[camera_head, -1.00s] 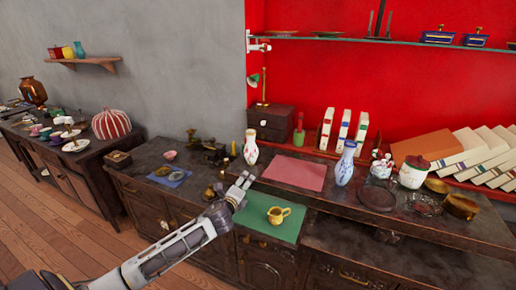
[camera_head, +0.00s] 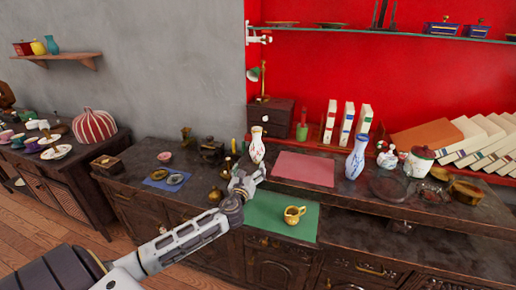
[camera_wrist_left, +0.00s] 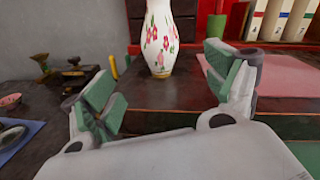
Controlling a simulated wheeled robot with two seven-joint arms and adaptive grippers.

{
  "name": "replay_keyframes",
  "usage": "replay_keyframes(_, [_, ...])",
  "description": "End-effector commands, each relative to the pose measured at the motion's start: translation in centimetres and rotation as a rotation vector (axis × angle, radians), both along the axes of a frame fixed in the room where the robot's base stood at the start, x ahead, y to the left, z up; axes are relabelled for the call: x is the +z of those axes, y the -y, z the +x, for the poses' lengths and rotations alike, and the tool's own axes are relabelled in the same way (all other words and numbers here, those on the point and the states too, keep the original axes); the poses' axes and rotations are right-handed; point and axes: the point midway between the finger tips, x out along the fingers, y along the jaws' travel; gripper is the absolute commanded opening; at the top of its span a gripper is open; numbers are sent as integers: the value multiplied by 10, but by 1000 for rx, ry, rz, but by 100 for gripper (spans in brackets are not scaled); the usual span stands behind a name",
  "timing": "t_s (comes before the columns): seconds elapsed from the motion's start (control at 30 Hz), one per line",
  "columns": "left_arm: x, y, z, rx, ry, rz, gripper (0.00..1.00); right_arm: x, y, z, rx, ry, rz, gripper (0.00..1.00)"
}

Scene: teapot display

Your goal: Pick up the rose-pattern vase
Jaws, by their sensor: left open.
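The rose-pattern vase (camera_head: 257,146) is white with red flowers and stands upright on the raised dark shelf, left of the pink mat. In the left wrist view the vase (camera_wrist_left: 160,40) stands just beyond the fingers, between them in the picture, its top cut off by the frame. My left gripper (camera_head: 246,178) is in front of and below the vase in the head view. In the left wrist view its green-padded fingers (camera_wrist_left: 163,95) are spread wide with nothing between them. My right gripper is not in view.
A pink mat (camera_head: 304,169) lies right of the vase, with a blue-and-white vase (camera_head: 356,158) beyond it. A gold jug (camera_head: 294,214) sits on a green mat (camera_head: 268,222) below. Brass items (camera_head: 213,150) stand to the left. The red wall (camera_head: 330,65) rises behind.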

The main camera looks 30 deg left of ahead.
Motion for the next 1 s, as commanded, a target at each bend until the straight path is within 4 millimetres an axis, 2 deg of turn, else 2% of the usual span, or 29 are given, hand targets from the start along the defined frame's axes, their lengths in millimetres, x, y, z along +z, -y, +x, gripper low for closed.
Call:
replay_keyframes(0.47, [0,-2,6,1,1,-3,87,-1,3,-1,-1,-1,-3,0])
replay_keyframes(1.0, [0,-16,45,0,1,-4,87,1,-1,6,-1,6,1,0])
